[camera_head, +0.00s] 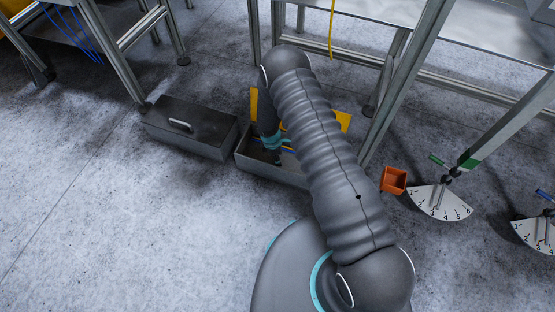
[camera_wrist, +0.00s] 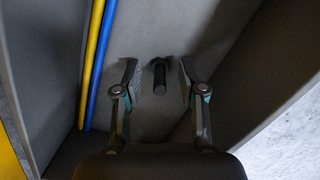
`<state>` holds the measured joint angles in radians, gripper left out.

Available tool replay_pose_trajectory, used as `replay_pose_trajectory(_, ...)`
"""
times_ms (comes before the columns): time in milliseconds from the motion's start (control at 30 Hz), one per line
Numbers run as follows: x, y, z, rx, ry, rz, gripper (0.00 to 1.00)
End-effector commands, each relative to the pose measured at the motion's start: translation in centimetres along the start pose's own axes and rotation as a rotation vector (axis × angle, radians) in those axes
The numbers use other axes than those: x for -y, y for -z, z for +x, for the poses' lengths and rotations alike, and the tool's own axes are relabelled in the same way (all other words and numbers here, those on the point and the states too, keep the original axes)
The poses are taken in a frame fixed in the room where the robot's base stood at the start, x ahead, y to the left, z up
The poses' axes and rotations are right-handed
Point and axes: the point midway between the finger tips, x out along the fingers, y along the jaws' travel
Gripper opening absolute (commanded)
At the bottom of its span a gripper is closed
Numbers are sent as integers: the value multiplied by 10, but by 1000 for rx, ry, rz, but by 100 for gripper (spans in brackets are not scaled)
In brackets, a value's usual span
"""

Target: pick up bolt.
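My gripper (camera_wrist: 157,75) is open, with one finger on each side of the bolt and a gap on both sides. The fingers do not appear to touch it. In the head view my gripper (camera_head: 276,158) reaches down into the box, and my arm hides much of the box; I cannot make out the bolt there.
Blue (camera_wrist: 98,70) and yellow (camera_wrist: 90,60) rods or cables lie along the box's left side in the wrist view. The box walls stand close on both sides. A closed grey box (camera_head: 190,128) with a handle stands to the left. An orange bin (camera_head: 394,180) and metal table legs stand to the right.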

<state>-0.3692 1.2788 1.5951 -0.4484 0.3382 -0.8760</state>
Motion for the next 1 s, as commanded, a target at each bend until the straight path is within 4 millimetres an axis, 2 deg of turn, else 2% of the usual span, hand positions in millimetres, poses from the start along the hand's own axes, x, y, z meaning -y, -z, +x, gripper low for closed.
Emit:
replay_pose_trajectory(33, 0, 0, 0, 0, 0, 0, 28)
replay_pose_trajectory(133, 0, 0, 0, 0, 0, 0, 3)
replay_pose_trajectory(167, 0, 0, 0, 0, 0, 0, 0)
replay_pose_trajectory(667, -1, -1, -6, 0, -1, -1, 0)
replay_pose_trajectory(767, -1, -2, -15, 0, -1, -1, 0)
replay_pose_trajectory(933, -1, -6, -44, 0, -2, 1, 0)
replay_pose_trajectory(1000, 3, -26, -49, 1, 2, 4, 0)
